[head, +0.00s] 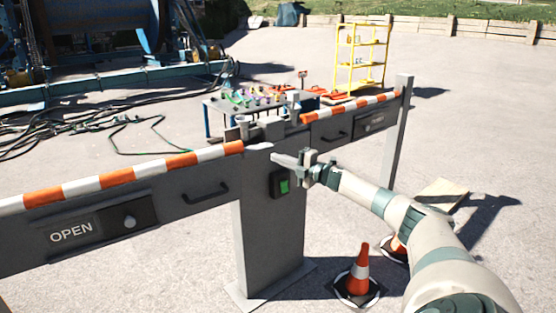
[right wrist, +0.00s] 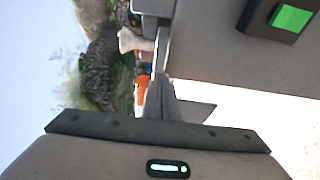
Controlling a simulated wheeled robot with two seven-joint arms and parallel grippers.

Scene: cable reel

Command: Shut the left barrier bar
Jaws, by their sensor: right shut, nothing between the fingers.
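The left barrier bar (head: 122,178), striped orange and white, runs along the top of a grey beam (head: 160,215) from the left edge to the central post. My right gripper (head: 273,157) is shut and empty in front of the top of the grey central post (head: 270,235), near the bar's inner end. In the right wrist view its fingers (right wrist: 178,106) are partly hidden by the gripper body. My left gripper is not in view.
A green button box (head: 281,184) is on the post, also in the right wrist view (right wrist: 291,18). The right striped bar (head: 350,106) reaches a far post (head: 397,135). Traffic cones (head: 360,270) stand at lower right. Behind are a tool table (head: 215,103), yellow shelf (head: 361,58) and cables.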

